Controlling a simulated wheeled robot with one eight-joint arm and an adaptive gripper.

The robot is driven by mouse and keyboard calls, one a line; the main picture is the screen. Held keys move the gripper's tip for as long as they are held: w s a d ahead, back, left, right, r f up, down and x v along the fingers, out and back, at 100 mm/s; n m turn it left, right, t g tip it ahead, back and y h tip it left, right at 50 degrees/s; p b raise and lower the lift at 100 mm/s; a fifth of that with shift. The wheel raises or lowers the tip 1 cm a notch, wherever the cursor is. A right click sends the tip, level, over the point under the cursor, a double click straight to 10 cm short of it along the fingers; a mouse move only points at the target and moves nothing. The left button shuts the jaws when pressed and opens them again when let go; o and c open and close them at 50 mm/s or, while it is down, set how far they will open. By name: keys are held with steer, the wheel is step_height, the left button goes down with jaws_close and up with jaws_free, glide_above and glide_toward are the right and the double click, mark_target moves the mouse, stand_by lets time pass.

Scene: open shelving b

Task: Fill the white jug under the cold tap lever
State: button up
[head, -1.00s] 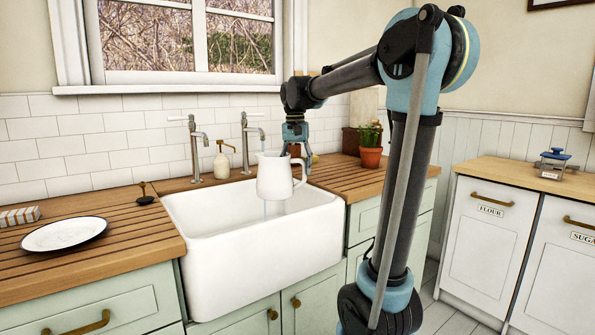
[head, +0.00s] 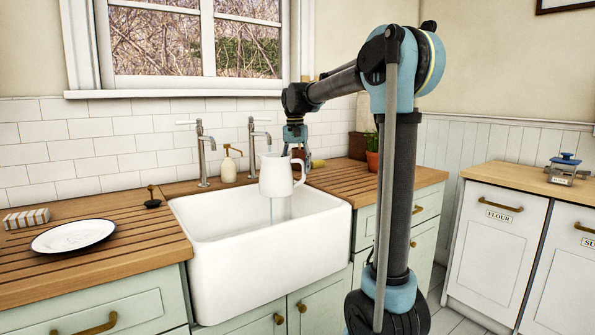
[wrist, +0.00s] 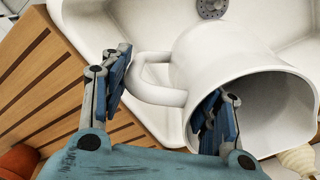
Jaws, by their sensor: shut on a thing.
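The white jug (head: 273,178) hangs upright over the sink, under the spout of the right-hand tap (head: 252,135). My gripper (head: 295,154) is shut on it at the handle side. In the wrist view the jug (wrist: 225,55) has its open mouth towards the lower right, with the handle between my fingers (wrist: 165,100). A thin water stream runs from the right-hand spout towards the jug's mouth, and water also shows below the jug. The water level inside cannot be made out. I cannot tell which lever is cold.
The white sink (head: 265,255) lies below the jug. A left-hand tap (head: 202,155) and a soap bottle (head: 228,168) stand behind it. A white plate (head: 73,236) lies on the left wooden counter. A plant pot (head: 372,163) stands on the right.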

steer(key=w+a, duration=0.3)
steer(key=w, duration=0.5)
steer(key=shift+w, duration=0.4)
stand_by(6.8)
